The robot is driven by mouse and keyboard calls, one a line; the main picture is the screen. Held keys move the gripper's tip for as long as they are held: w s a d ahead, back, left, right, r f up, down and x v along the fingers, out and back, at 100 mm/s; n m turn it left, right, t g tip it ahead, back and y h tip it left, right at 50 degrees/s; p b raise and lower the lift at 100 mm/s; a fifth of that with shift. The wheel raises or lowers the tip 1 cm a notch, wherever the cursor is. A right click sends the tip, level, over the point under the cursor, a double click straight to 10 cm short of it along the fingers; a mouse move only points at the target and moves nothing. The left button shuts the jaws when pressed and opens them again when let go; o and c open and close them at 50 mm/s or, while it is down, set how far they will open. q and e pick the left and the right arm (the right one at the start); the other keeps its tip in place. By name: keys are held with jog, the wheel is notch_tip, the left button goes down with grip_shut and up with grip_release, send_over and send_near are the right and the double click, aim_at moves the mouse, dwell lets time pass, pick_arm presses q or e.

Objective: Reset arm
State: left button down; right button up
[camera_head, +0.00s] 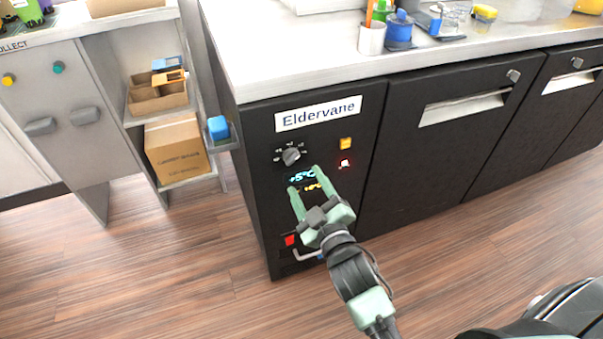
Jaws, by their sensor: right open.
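My right gripper (304,181) is open and empty. Its two pale green fingers point at the black front panel (262,205) of the counter unit labelled Eldervane (318,115). The fingertips overlap the lit temperature display (302,177); whether they touch the panel I cannot tell. A round knob (291,155) sits above the display on the left. A yellow square button (346,143) and a small red-lit switch (344,163) are on the right. A red switch (290,240) is low on the panel, beside my gripper. My left gripper is out of view.
The light countertop (290,50) holds cups and tools at the back. Left stands a shelf with a cardboard box (176,150) and an open carton (158,97). A blue item (218,127) sits on a small side ledge. The wooden floor (180,270) in front is clear.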

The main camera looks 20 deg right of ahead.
jog(key=shift+s, duration=0.3)
